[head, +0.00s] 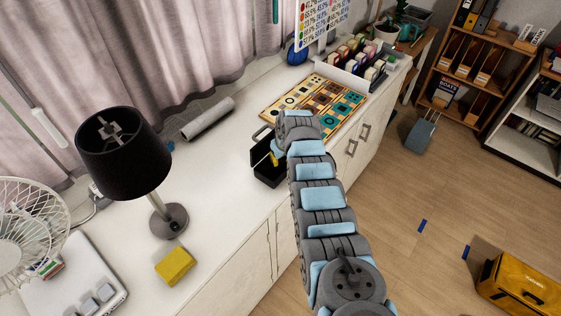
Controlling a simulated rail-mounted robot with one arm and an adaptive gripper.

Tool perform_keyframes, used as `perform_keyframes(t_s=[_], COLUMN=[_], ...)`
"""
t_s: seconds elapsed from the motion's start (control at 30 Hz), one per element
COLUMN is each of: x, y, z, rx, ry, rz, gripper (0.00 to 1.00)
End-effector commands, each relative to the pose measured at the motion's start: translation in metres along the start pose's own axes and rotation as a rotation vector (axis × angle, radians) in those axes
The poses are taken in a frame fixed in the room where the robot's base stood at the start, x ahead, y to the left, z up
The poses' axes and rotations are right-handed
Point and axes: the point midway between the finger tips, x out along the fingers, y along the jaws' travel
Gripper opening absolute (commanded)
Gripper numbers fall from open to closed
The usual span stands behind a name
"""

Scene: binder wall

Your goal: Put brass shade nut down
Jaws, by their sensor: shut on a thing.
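I cannot make out the brass shade nut in the head view. My arm reaches over the front edge of the white cabinet top, and its far end bends down beside an open black box (267,176). My gripper is hidden behind my own arm links, so its fingers and anything between them do not show. A small yellow item (273,159) shows at the black box, partly covered by the arm. A table lamp (124,153) with a black shade and round grey base stands upright at the left.
The white cabinet top (222,165) is clear between lamp and black box. A yellow block (175,266) lies near its front edge. A fan (25,225) stands at left. A grey roll (208,119), patterned board (318,103) and organizer (352,69) lie farther back.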

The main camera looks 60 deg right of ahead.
Motion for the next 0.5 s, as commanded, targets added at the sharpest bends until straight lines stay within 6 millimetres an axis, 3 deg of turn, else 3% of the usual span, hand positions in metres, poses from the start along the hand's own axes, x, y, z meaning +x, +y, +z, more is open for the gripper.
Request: perform_keyframes(t_s=[0.1,0.5], x=[0.0086,0.0121], y=[-0.0002,-0.0001], z=[0.0035,0.0041], rx=[0.0,-0.001], ry=[-0.003,0.0], rz=[-0.001,0.0], gripper=[0.0,0.0])
